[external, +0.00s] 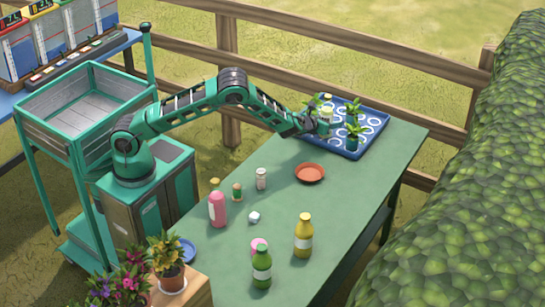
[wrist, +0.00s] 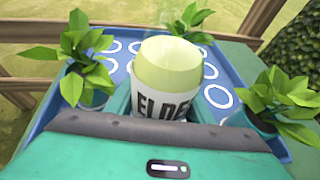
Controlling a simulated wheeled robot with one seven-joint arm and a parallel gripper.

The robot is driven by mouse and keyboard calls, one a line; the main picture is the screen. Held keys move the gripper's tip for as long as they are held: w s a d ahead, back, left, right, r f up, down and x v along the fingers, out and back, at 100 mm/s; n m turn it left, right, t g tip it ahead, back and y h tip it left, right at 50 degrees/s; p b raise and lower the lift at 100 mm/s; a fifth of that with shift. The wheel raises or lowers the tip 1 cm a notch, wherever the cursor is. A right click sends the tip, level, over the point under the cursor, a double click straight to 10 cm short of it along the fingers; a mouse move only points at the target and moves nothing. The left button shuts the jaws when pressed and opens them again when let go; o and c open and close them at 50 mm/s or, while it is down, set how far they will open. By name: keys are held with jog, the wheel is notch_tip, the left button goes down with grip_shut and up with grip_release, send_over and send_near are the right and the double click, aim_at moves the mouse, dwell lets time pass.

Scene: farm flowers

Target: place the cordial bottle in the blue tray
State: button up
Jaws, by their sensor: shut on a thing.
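The cordial bottle (external: 325,116) is pale yellow-green with a white label; in the wrist view the bottle (wrist: 167,65) shows the letters "ELDE". My gripper (external: 314,123) is shut on it, with a finger on each side of the bottle in the wrist view (wrist: 165,108). The bottle looks upright, at the near left part of the blue tray (external: 338,149). The tray (wrist: 234,76) has white rings on its floor. The bottle's base is hidden, so I cannot tell whether it touches the tray.
Several potted green plants stand in the tray, including one at the right (external: 354,134) and one at the left in the wrist view (wrist: 82,62). A terracotta saucer (external: 310,173), a pink bottle (external: 217,207), a yellow bottle (external: 303,236) and a green bottle (external: 262,267) are on the green table.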

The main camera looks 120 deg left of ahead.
aim_at(326, 116)
dwell(0.3)
jog(key=o, duration=1.6)
jog(key=shift+f, duration=0.1)
jog(key=v, duration=1.2)
jog(key=shift+d, duration=0.1)
